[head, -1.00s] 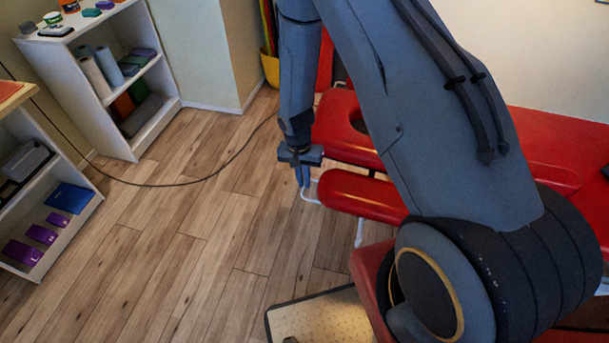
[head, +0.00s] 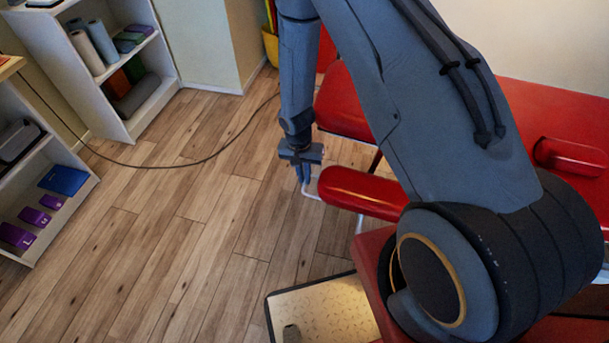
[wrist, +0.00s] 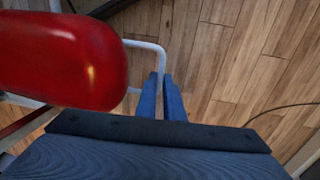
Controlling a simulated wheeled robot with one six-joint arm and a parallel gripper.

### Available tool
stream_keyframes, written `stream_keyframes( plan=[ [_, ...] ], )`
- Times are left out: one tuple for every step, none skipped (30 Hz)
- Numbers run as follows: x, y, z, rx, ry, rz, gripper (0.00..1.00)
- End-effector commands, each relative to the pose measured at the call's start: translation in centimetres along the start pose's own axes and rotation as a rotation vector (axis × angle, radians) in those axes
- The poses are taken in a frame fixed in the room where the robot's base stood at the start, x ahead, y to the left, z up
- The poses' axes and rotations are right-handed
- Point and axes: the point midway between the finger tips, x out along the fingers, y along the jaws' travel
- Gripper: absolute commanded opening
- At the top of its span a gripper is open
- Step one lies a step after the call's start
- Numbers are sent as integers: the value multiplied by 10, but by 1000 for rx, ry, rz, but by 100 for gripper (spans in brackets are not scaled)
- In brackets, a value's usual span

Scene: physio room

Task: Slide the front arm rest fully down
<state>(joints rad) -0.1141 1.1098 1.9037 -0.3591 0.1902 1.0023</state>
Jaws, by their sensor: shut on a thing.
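The front arm rest is a red padded bar (head: 360,191) with a rounded end, on a white bent tube (head: 311,192) at the near side of the red treatment table (head: 342,104). In the wrist view the pad (wrist: 62,52) fills the upper left and the white tube (wrist: 150,45) loops out beside it. My gripper (head: 304,178) points down at the left end of the arm rest. In the wrist view its two blue fingers (wrist: 162,100) are shut on the white tube. Part of the arm rest is hidden behind my arm.
A second red arm rest (head: 570,156) shows on the right. A metal-topped step (head: 325,312) stands at the bottom. Shelves (head: 120,70) with rolls and blocks stand at the left. A cable (head: 180,166) crosses the wooden floor, which is otherwise clear left of my gripper.

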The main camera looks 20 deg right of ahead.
Motion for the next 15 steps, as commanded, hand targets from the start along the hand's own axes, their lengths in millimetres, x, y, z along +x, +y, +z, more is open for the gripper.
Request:
stream_keyframes(
  plan=[
    [3,-1,1,-1,0,-3,0],
    [3,-1,1,-1,0,-3,0],
    [3,-1,1,-1,0,-3,10],
    [3,-2,1,-1,1,-3,15],
    [3,-1,1,-1,1,-3,20],
    [3,-1,0,-1,0,-3,26],
    [2,-1,0,-1,0,-2,27],
    [2,-1,0,-1,0,-2,27],
    [2,-1,0,-1,0,-2,27],
    [2,-1,0,-1,0,-2,27],
    [2,-1,0,-1,0,-2,27],
    [2,-1,0,-1,0,-1,27],
    [2,0,0,0,0,-1,27],
    [2,0,0,0,0,-1,27],
    [1,0,0,0,0,-1,27]
  ],
)
